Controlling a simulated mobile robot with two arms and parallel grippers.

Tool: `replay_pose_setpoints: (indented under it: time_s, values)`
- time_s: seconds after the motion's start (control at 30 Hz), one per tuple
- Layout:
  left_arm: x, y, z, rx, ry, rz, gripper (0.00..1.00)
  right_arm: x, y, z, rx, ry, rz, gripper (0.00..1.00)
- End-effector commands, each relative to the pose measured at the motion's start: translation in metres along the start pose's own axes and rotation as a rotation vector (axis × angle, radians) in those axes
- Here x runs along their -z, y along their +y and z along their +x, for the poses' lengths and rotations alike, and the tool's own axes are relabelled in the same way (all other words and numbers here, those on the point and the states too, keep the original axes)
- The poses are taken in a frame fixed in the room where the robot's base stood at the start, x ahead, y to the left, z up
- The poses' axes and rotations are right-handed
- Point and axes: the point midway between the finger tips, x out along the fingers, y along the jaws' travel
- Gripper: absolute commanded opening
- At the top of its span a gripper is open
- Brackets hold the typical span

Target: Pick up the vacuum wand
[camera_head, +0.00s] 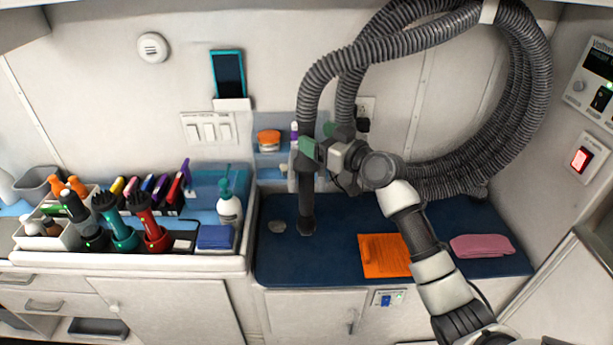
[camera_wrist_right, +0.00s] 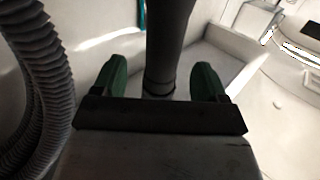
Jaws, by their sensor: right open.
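The vacuum wand (camera_head: 307,205) is a dark upright tube. Its lower end is at the blue counter mat and its upper end meets a ribbed grey hose. My right gripper (camera_head: 317,140) is at the wand's upper part, its green fingertips around it. In the right wrist view the wand (camera_wrist_right: 168,45) runs between the two spread green fingers of the gripper (camera_wrist_right: 161,82), with gaps on both sides. The gripper is open. My left gripper is not in view.
The thick hose (camera_head: 525,95) loops over the right side of the wall. An orange cloth (camera_head: 385,262) and a pink towel (camera_head: 482,245) lie on the blue mat (camera_head: 330,262). Clippers, bottles and a tray (camera_head: 150,262) fill the left counter. A phone (camera_head: 228,75) is on the wall.

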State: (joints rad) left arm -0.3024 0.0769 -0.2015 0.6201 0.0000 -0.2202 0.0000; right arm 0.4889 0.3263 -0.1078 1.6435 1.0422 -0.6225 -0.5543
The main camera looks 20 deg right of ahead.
Motion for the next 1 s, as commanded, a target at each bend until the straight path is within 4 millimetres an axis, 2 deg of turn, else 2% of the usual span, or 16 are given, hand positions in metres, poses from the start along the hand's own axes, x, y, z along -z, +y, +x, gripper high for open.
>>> replay_pose_setpoints:
  time_s: [0.07, 0.23, 0.57, 0.93, 1.0]
  values:
    - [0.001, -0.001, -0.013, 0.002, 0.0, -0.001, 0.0, 0.003, -0.003, 0.014, 0.002, 0.0, 0.008, 0.73]
    - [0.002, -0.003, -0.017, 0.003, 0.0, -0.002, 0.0, 0.0, -0.003, 0.033, 0.0, 0.001, 0.003, 0.73]
    - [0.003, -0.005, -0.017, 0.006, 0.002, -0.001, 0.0, -0.003, -0.003, 0.037, 0.0, 0.0, 0.001, 0.71]
    - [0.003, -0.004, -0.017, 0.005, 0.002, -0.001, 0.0, -0.003, -0.003, 0.037, 0.0, 0.0, 0.001, 0.15]
    - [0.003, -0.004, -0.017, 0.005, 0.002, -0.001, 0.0, -0.001, -0.002, 0.037, 0.0, 0.004, 0.0, 0.14]
